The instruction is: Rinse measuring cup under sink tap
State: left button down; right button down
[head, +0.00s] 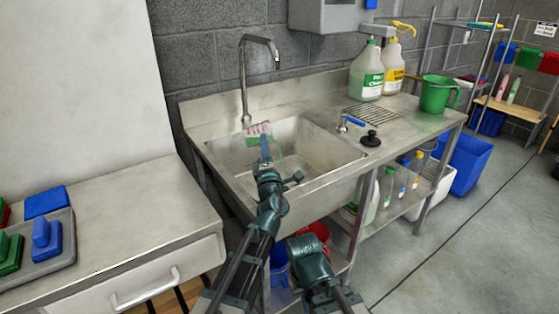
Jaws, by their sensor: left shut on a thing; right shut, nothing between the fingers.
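The measuring cup (257,130) looks clear with red markings and a patch of green. It is at the back left of the steel sink (312,155). My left gripper (265,147) reaches over the sink and is shut on the cup, hiding part of it. The tall curved tap (243,80) stands behind the sink. Its spout end is above the cup and a little to its right in the picture. I see no water stream. My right gripper (304,247) is low in front of the sink, shut and empty; its fingertips are hard to make out.
A blue-handled valve (352,122) and black plug (371,139) are on the sink's right. Jugs (367,72) and a green bucket (437,94) stand farther right. A counter (120,220) holding blue and green pads is at the left.

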pick_arm(q)
jog(key=shift+d+r+m, duration=0.1)
jog(key=shift+d+m, duration=0.1)
jog(key=shift+m, duration=0.1)
pick_arm(e)
jog(key=shift+s+d, duration=0.1)
jog(key=shift+d, duration=0.2)
pick_arm(q)
jog(key=shift+w+d+f+m+h+b, duration=0.15)
jog(key=shift+f+m+h+b, duration=0.25)
jog(key=shift+m+h, duration=0.55)
pick_arm(e)
jog(key=shift+s+d+f, duration=0.15)
jog(key=shift+d+f, duration=0.2)
jog(key=shift+d, duration=0.15)
